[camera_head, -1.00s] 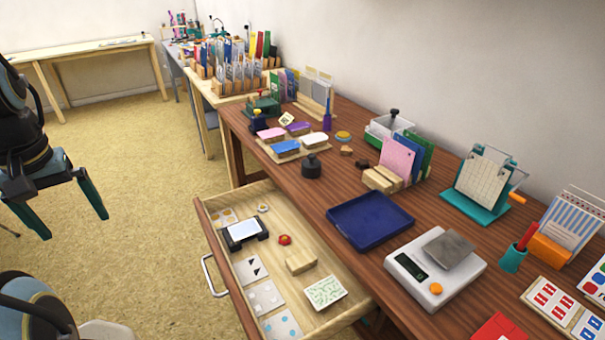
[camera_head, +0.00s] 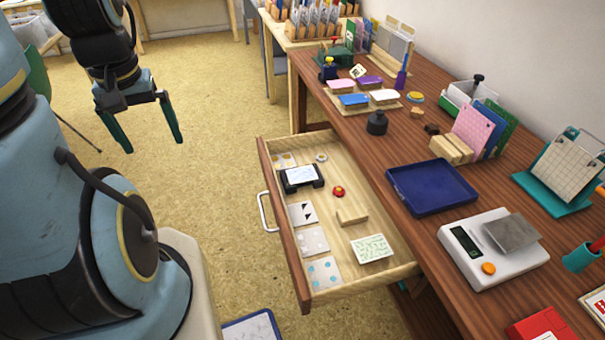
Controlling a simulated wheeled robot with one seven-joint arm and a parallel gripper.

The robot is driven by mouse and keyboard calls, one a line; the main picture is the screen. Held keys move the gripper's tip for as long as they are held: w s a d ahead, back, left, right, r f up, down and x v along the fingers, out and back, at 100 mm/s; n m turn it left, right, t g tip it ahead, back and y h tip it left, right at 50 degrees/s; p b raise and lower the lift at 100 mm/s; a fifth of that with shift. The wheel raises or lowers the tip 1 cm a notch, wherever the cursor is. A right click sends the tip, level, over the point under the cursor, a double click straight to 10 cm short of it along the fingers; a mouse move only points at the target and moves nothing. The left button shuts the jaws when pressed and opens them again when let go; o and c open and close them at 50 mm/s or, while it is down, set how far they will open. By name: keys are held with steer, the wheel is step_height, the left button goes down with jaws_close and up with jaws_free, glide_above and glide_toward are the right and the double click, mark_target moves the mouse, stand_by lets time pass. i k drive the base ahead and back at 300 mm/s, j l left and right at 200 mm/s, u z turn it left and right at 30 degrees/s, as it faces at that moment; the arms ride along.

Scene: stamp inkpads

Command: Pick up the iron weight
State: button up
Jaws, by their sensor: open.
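The iron weight (camera_head: 377,123) looks like a small dark cylinder with a knob on top. It stands upright on the brown wooden desk (camera_head: 440,312), in front of the inkpads and left of the blue tray. My gripper (camera_head: 153,145) hangs over the floor at the upper left, fingers pointing down. It is open and empty, with its teal fingers spread apart. It is well to the left of the desk and touches nothing.
An open drawer (camera_head: 283,236) with cards, an inkpad and a red knob sticks out between my gripper and the desk. A blue tray (camera_head: 431,211), a scale (camera_head: 467,271) and coloured inkpads (camera_head: 354,100) surround the weight. Floor below my gripper is clear.

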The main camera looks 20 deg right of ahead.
mark_target(377, 125)
steer(key=i+z, duration=0.1)
steer(key=z, duration=0.35)
steer(key=j+z, duration=0.15)
steer(key=z, duration=0.3)
steer(key=i+j+z, duration=0.1)
steer(key=z, duration=0.4)
steer(key=j+z, duration=0.2)
steer(key=z, duration=0.25)
steer(key=j+z, duration=0.15)
steer(key=z, duration=0.3)
steer(key=i+j+z, duration=0.1)
steer(key=j+z, duration=0.35)
steer(key=j, duration=0.6)
steer(key=j+u, duration=0.15)
steer(key=j, duration=0.35)
steer(key=i+j+u, duration=0.1)
steer(key=j, duration=0.4)
steer(key=i+j+u, duration=0.15)
steer(key=j, duration=0.35)
steer(key=i+l, duration=0.1)
steer(key=l, duration=0.15)
steer(key=u, duration=0.05)
